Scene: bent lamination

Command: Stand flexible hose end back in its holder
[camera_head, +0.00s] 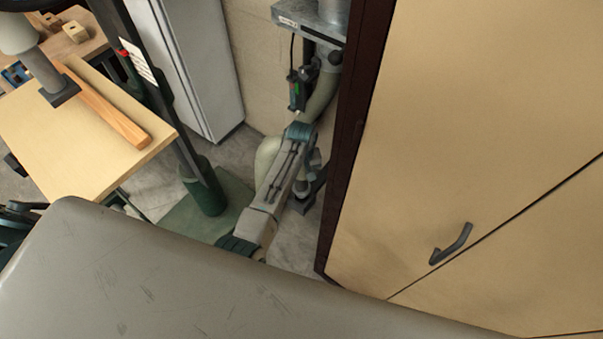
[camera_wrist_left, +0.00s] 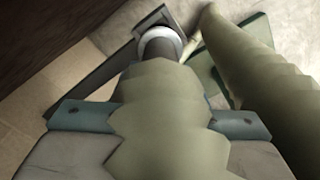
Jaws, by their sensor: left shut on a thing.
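The flexible hose is pale green and ribbed; a bend of it (camera_head: 268,158) shows beside my left arm in the head view. In the left wrist view my left gripper (camera_wrist_left: 160,119) is shut on the hose (camera_wrist_left: 160,95), one finger on each side. The hose end has a dark grey cuff with a white ring (camera_wrist_left: 160,33) and points away from the gripper. A dark grey holder (camera_wrist_left: 95,78) lies close by the cuff; I cannot tell whether the cuff is inside it. In the head view, my left gripper (camera_head: 313,163) is low beside the cabinet, partly hidden by its own arm.
A tan cabinet (camera_head: 460,130) with a dark side stands close on the right. A grey rounded surface (camera_head: 150,275) fills the foreground. A green post (camera_head: 205,190) on a base plate and a wooden table (camera_head: 85,140) stand left. Another hose length (camera_wrist_left: 262,85) runs beside the gripper.

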